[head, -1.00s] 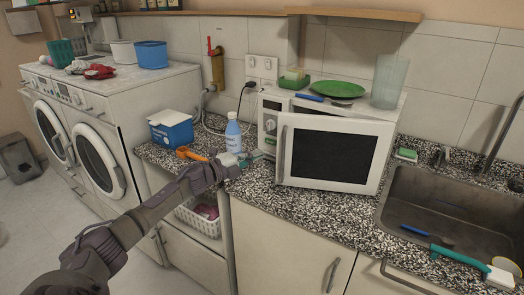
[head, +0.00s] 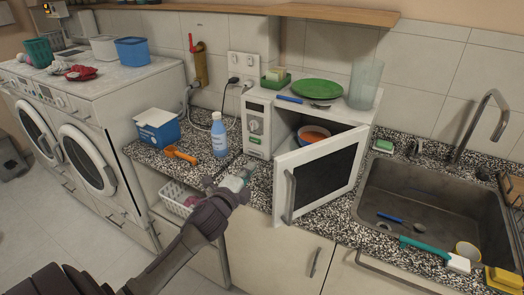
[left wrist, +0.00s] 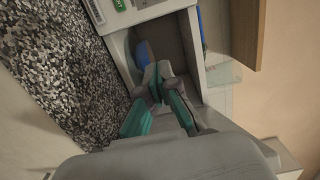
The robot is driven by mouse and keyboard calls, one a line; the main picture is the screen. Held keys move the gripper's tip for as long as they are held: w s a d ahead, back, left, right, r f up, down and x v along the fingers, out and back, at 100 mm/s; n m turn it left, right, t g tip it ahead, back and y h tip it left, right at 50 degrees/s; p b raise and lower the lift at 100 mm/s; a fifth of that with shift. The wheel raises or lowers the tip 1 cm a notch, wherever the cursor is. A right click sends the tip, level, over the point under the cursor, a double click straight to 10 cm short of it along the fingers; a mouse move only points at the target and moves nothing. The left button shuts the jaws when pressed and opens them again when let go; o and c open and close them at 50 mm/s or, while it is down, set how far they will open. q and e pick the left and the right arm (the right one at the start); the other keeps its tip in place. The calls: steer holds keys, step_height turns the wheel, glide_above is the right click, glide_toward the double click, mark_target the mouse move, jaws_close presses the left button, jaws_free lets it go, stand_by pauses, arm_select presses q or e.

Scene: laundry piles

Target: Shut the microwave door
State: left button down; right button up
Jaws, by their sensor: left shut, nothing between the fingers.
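The white microwave (head: 258,123) stands on the speckled counter. Its door (head: 322,172) is open, hinged on the right, with its free edge and handle (head: 290,197) swung out over the counter's front. A blue bowl with orange contents (head: 314,134) shows inside the cavity. My left gripper (head: 240,178) is in front of the microwave's left part, left of the door's free edge and apart from it. It is shut and empty. In the left wrist view its teal-padded fingers (left wrist: 160,88) point toward the open cavity, where the blue bowl (left wrist: 145,54) partly shows. My right gripper is out of view.
A blue bottle (head: 219,135), an orange scoop (head: 181,155) and a blue-white box (head: 157,129) stand left of the microwave. A green plate (head: 315,88) and a clear vase (head: 365,85) are on top. The sink (head: 425,205) is at right.

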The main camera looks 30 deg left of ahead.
arm_select(q)
steer(key=w+a+p, duration=0.1)
steer(key=w+p, duration=0.1)
steer(key=w, duration=0.6)
steer(key=shift+w, duration=0.2)
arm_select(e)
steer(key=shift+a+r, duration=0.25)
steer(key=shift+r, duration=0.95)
arm_select(q)
steer(key=shift+a, duration=0.1)
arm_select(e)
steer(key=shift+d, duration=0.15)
